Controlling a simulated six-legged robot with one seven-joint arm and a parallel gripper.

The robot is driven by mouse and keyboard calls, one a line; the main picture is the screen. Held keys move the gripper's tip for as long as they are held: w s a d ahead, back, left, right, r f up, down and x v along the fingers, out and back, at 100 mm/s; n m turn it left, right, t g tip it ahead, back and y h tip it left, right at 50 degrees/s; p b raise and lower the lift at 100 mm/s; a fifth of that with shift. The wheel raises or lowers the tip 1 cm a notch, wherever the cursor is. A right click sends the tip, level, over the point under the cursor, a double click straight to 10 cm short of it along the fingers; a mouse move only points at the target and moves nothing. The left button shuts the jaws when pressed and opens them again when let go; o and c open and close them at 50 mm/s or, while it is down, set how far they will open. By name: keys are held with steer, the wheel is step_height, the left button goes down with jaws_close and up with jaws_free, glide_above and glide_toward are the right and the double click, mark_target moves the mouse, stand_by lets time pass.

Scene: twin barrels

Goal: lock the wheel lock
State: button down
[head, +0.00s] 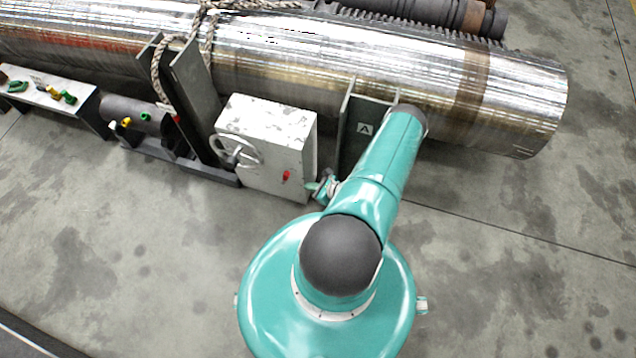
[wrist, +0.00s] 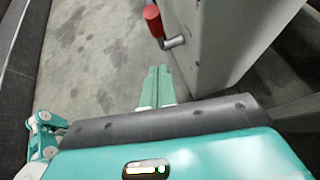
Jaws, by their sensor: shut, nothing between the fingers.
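A white metal box (head: 268,120) with scuffed paint stands in front of the big steel cylinder in the head view. A grey handwheel (head: 240,150) is on its front. A small red handle (head: 286,176) is on the same front, low and to the right of the wheel. In the wrist view the red handle (wrist: 154,20) sits on a short metal crank at the box's face. My gripper (wrist: 156,70) is shut and empty, apart from the handle and below it in the picture. The wheel is not in the wrist view. In the head view my arm partly hides my gripper.
A long shiny steel cylinder (head: 330,55) lies behind the box, with rope (head: 160,70) around it. A dark bracket marked A (head: 365,128) stands right of the box. A bench with coloured valves (head: 50,95) is at left. The floor in front is clear.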

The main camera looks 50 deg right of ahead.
mark_target(288, 175)
steer(key=w+a, duration=0.1)
steer(key=w, duration=0.5)
steer(key=shift+w+f, duration=0.3)
steer(key=shift+f, duration=0.05)
steer(key=shift+w+a+r+g, duration=0.3)
steer(key=shift+w+r, duration=0.15)
steer(key=shift+w, duration=0.3)
steer(key=shift+w+a+r+g, duration=0.25)
steer(key=shift+w+r, duration=0.15)
steer(key=shift+w, duration=0.35)
